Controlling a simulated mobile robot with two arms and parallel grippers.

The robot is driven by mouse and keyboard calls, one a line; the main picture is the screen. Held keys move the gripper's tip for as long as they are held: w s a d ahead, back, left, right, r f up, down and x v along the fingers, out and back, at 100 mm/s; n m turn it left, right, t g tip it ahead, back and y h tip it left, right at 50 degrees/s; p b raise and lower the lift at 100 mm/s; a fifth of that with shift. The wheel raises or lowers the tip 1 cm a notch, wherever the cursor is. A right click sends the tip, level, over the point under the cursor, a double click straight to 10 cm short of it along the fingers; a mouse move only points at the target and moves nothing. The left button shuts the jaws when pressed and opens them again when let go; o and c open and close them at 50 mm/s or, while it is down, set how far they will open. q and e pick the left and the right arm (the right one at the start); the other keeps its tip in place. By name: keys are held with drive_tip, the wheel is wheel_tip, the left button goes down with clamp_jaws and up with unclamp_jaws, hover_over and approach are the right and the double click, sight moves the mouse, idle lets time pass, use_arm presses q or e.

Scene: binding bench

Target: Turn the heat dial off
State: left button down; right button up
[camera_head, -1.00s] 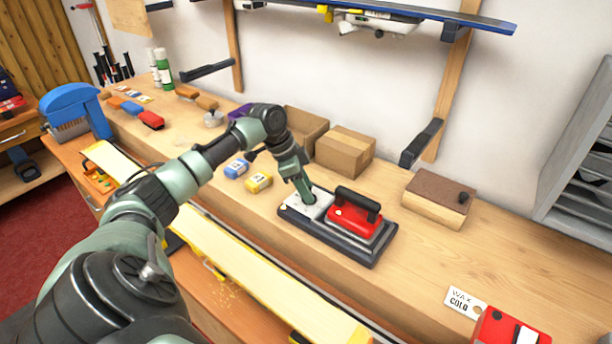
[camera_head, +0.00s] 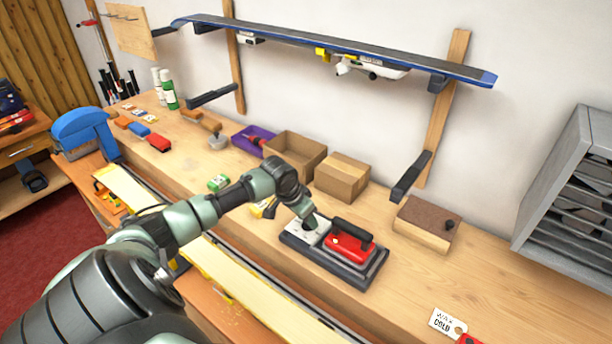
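A red iron (camera_head: 347,247) with a black handle rests on the right part of a dark base (camera_head: 340,268) on the bench. A pale control plate (camera_head: 300,233) lies on the left part of this base. My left gripper (camera_head: 314,227) points down at the plate, beside the iron, and seems to touch or nearly touch it. Its fingertips are too small and hidden to tell open from shut. I cannot make out the heat dial; the gripper covers part of the plate. My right gripper is not in view.
Cardboard boxes (camera_head: 342,178) stand behind the base. A cork-topped block (camera_head: 427,222) is to its right. A ski (camera_head: 330,45) hangs on the wall rack above. A "WAX COLD" tag (camera_head: 446,322) lies front right. The bench between block and tag is clear.

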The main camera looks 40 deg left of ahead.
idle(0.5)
use_arm(q)
drive_tip(key=c, duration=0.9)
unclamp_jaws()
drive_tip(key=shift+b+v, duration=1)
drive_tip(key=shift+v, duration=2.95)
drive_tip(key=shift+f, duration=0.1)
